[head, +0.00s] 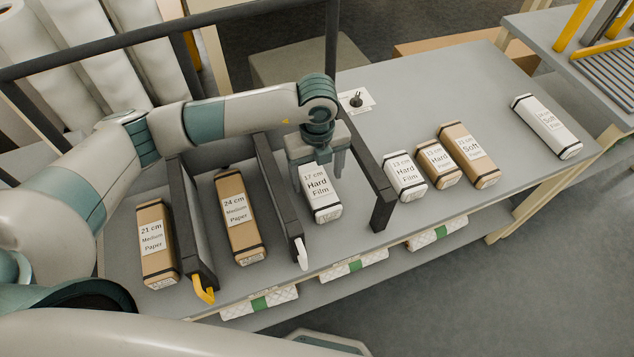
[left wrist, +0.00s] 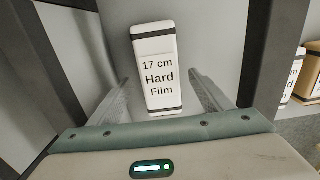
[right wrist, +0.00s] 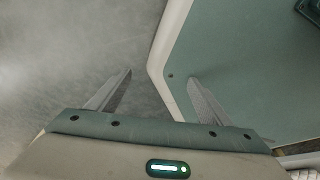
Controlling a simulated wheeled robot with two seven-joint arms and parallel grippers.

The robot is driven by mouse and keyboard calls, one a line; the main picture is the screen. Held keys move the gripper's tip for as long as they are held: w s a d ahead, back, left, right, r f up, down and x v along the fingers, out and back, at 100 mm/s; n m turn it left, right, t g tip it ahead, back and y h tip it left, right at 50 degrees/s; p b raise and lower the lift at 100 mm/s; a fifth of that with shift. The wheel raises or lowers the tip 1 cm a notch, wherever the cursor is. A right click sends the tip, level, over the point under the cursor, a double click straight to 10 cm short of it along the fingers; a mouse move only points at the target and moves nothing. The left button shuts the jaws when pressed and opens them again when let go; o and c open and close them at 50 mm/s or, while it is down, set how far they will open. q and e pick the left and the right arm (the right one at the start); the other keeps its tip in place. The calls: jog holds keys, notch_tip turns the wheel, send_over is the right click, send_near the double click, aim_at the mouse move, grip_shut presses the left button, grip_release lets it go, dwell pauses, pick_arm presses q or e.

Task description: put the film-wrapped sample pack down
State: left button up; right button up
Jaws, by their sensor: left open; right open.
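The film-wrapped sample pack (head: 321,194) is white with dark bands and reads "17 cm Hard Film". It lies on the grey table (head: 440,96) between two dark dividers. It also shows in the left wrist view (left wrist: 155,72), label up, between and beyond the fingers. My left gripper (head: 318,172) is open above the pack, its fingers apart from the pack's sides in the wrist view. My right gripper (right wrist: 158,85) is open and empty over the grey floor, beside a teal-green surface in the right wrist view.
Dark dividers (head: 278,195) and (head: 367,170) flank the pack's bay. Brown packs (head: 157,245) and (head: 240,220) lie in bays to the left. White and brown packs (head: 404,178) and (head: 468,158) lie to the right, with another white pack (head: 546,127) farther right. The table's back right is clear.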

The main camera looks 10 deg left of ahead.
aim_at(317, 183)
pick_arm(q)
notch_tip(317, 183, up, 8)
jog(key=b, duration=0.2)
pick_arm(e)
jog(key=w+a+t, duration=0.2)
jog(key=w+a, duration=0.2)
jog(key=w, duration=0.4)
jog(key=shift+w+r+y, duration=0.3)
jog(key=shift+r+y, duration=0.1)
jog(key=shift+r, duration=0.05)
dwell(0.4)
